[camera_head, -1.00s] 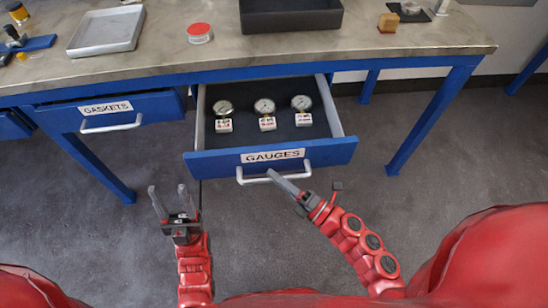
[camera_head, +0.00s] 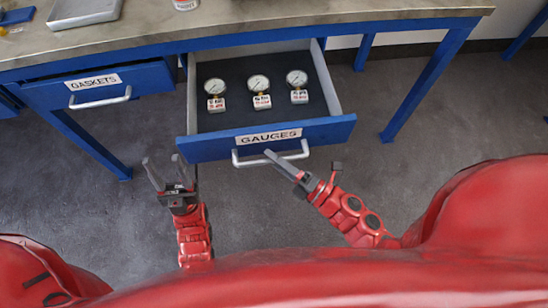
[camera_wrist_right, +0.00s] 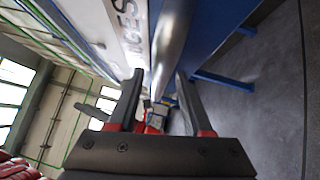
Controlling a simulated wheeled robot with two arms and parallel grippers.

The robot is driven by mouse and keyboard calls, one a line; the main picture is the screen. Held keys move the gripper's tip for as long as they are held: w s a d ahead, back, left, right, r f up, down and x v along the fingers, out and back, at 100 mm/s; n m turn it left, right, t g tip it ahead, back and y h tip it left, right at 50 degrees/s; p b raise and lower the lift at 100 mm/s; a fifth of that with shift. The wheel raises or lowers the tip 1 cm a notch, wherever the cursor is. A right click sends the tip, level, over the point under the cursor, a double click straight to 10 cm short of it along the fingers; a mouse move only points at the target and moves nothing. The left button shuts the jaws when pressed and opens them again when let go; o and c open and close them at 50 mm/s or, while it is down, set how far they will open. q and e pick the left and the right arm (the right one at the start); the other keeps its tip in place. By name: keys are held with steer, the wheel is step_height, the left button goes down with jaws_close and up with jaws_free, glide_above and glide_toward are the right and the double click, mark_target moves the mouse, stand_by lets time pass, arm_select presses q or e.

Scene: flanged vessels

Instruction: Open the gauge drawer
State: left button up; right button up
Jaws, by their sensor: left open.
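The gauge drawer (camera_head: 262,140) is blue with a "GAUGES" label and stands pulled out from under the bench. Three round gauges (camera_head: 259,84) on small labelled blocks sit on its dark floor. Its silver handle (camera_head: 240,161) runs along the front and also shows in the right wrist view (camera_wrist_right: 174,40). My right gripper (camera_head: 270,154) is at the middle of the handle. In the right wrist view its two fingers (camera_wrist_right: 159,76) are spread, with the bar between them and a gap visible. My left gripper (camera_head: 164,160) is open and empty, below and left of the drawer.
The closed-looking gaskets drawer (camera_head: 150,78) is at the left, its handle (camera_head: 100,103) sticking out. A grey tray (camera_head: 85,10) rests on the bench top (camera_head: 300,22). A blue table leg (camera_head: 430,80) stands right of the gauge drawer. The floor in front is clear.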

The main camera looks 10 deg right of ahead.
stand_by(0.5)
steer(key=p+v, duration=0.2)
steer(key=v, duration=1.5)
steer(key=shift+d, duration=0.2)
steer(key=shift+s, duration=0.1)
